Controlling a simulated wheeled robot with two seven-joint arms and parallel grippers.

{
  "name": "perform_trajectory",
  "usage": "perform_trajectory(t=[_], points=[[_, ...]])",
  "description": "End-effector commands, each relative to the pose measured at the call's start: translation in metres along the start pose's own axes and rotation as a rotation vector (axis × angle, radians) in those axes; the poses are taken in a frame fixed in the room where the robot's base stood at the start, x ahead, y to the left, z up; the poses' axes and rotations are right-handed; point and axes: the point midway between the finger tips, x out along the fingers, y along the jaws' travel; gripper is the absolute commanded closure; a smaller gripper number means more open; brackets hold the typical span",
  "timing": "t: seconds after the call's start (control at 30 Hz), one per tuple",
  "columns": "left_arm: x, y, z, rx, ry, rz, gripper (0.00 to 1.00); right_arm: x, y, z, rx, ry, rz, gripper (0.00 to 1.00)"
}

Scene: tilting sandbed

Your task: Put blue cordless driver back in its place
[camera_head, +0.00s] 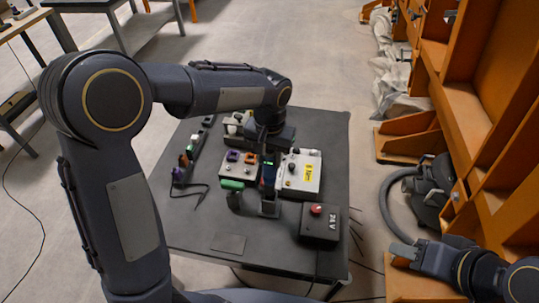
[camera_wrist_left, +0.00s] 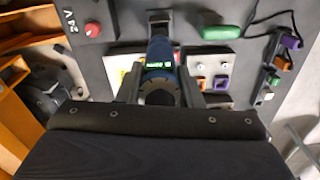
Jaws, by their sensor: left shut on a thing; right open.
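The blue cordless driver (camera_head: 269,174) is held over the grey table, with a small green display lit on it. My left gripper (camera_wrist_left: 163,76) is shut on the driver (camera_wrist_left: 159,50), one finger on each side of its body. A dark bracket (camera_head: 268,209) stands on the table just in front of the driver, and it shows beyond the driver in the left wrist view (camera_wrist_left: 159,17). I cannot tell whether driver and bracket touch. My right gripper (camera_head: 405,252) is open and empty at the lower right, away from the table.
A black 24 V box (camera_head: 320,224) with a red knob sits right of the bracket. A green-topped tool (camera_head: 232,186) stands close on the left. Switch panels (camera_head: 304,173) lie behind. The table's front left (camera_head: 190,228) is mostly clear. Orange shelving (camera_head: 480,110) rises at right.

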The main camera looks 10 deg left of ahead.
Motion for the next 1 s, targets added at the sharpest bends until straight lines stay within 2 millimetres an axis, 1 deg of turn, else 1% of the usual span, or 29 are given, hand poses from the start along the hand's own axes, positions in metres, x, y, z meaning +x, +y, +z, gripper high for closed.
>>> perform_trajectory(t=[0.27, 1.0], points=[[0.001, 0.000, -0.001, 0.000, 0.002, 0.001, 0.93, 0.001, 0.001, 0.001, 0.000, 0.000, 0.000, 0.58], [0.019, 0.000, -0.001, 0.000, 0.002, 0.001, 0.93, 0.012, 0.005, 0.006, 0.000, 0.000, 0.000, 0.58]])
